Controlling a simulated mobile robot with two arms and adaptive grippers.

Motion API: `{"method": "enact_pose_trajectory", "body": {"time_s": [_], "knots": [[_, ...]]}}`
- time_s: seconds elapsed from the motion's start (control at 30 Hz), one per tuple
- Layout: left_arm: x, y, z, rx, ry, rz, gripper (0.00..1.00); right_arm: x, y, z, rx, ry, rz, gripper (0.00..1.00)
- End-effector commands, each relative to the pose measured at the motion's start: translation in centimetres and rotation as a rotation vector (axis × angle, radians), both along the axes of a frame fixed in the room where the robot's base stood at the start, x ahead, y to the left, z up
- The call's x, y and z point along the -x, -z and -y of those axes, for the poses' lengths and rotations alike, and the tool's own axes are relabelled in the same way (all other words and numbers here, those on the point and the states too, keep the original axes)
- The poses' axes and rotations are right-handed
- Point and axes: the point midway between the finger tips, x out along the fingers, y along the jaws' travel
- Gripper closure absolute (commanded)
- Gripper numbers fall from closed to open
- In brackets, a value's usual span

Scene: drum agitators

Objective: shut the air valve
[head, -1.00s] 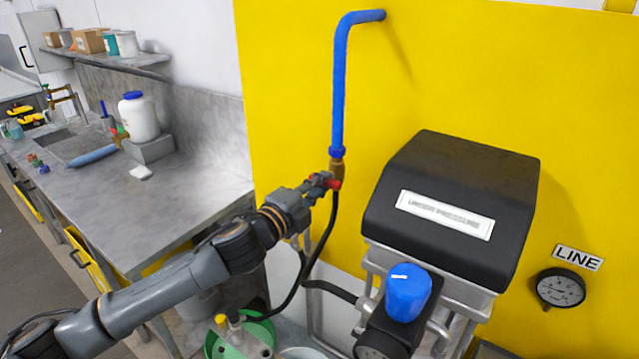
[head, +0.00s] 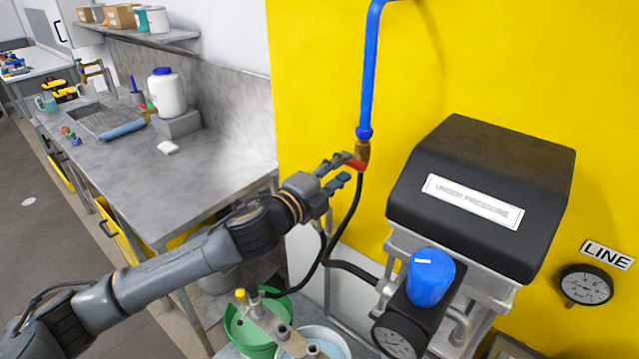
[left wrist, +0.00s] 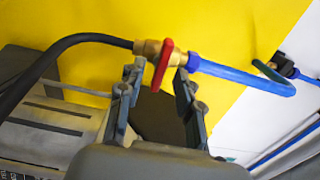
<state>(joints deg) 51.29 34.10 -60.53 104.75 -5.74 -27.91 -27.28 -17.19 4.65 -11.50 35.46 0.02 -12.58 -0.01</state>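The air valve (head: 362,151) is a brass fitting at the lower end of the blue pipe, with a black hose below it. Its red lever (head: 356,165) stands crosswise to the pipe. The lever also shows in the left wrist view (left wrist: 163,66), between and just beyond the fingertips. My left gripper (head: 346,169) is at the lever with its two fingers apart; the left wrist view shows a clear gap between them (left wrist: 157,76). I cannot tell if a finger touches the lever. My right gripper is not in view.
A black-hooded unit (head: 480,190) with a blue knob (head: 431,277) stands right of the valve. A line gauge (head: 586,286) is on the yellow wall. A green bucket (head: 240,325) is below, and a steel bench (head: 200,190) lies to the left.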

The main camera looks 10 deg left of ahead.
Motion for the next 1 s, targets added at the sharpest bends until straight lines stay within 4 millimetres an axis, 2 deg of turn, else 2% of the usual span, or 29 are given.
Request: {"method": "enact_pose_trajectory", "body": {"time_s": [0.3, 0.5, 0.9, 1.0], "knots": [[5.7, 0.1, -3.9, -0.002, -0.001, -0.002, 0.65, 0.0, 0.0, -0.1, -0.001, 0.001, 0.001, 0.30], [7.7, 0.1, -5.2, -0.002, -0.001, -0.001, 0.65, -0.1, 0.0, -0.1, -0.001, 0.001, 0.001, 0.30], [8.0, 0.1, -5.4, -0.001, -0.001, -0.001, 0.65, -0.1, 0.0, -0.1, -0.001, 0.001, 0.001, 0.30], [7.4, 1.2, -5.7, 0.012, -0.016, -0.022, 0.65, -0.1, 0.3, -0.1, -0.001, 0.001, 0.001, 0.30]]}}
